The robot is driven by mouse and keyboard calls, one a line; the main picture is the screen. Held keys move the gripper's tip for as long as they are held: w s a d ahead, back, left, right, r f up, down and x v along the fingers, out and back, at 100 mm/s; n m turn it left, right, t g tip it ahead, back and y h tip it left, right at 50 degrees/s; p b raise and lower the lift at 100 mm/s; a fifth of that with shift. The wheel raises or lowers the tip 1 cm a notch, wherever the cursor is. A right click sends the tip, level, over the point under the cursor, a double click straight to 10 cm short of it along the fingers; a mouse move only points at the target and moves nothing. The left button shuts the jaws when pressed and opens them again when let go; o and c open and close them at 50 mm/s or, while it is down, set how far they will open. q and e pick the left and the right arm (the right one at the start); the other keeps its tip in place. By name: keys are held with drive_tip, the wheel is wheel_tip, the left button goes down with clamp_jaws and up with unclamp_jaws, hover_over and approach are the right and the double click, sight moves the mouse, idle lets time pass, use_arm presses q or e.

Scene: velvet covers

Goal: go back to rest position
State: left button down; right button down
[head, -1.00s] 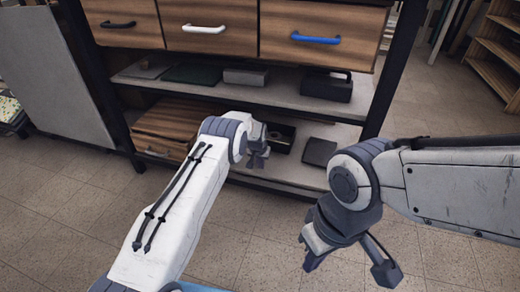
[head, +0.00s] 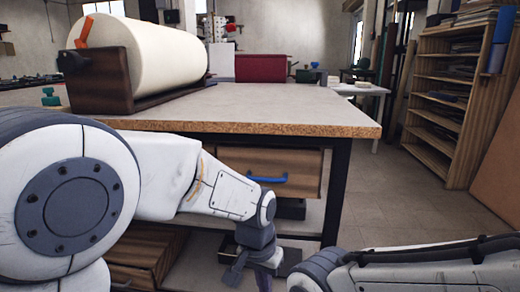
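My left arm comes in large from the left in the head view. Its gripper (head: 250,276) hangs down in front of the workbench's lower shelves. Its fingers look apart, with nothing seen between them, and the tips are near the bottom edge. My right arm lies low at the lower right, over the floor. Its gripper is below the frame and hidden from view.
The workbench (head: 270,103) has a mostly bare top, with a big white roll (head: 150,55) in a dark holder (head: 100,78) at left. A drawer with a blue handle (head: 267,179) is shut. A wooden shelf rack (head: 455,95) stands right. The floor (head: 400,205) between is clear.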

use_arm(q)
drive_tip(key=s+a+r+m+g+p, duration=0.1)
drive_tip(key=s+a+r+p, duration=0.15)
drive_tip(key=s, duration=0.75)
drive_tip(key=s+a+r+m+p, duration=0.15)
drive_tip(key=s+a+r, duration=0.25)
drive_tip(key=s, duration=0.5)
wheel_tip(320, 180, up, 37)
drive_tip(key=p, duration=3.7)
drive_tip(key=shift+d+n+p, duration=0.3)
drive_tip(key=shift+d+n, duration=0.05)
drive_tip(key=shift+r, duration=0.1)
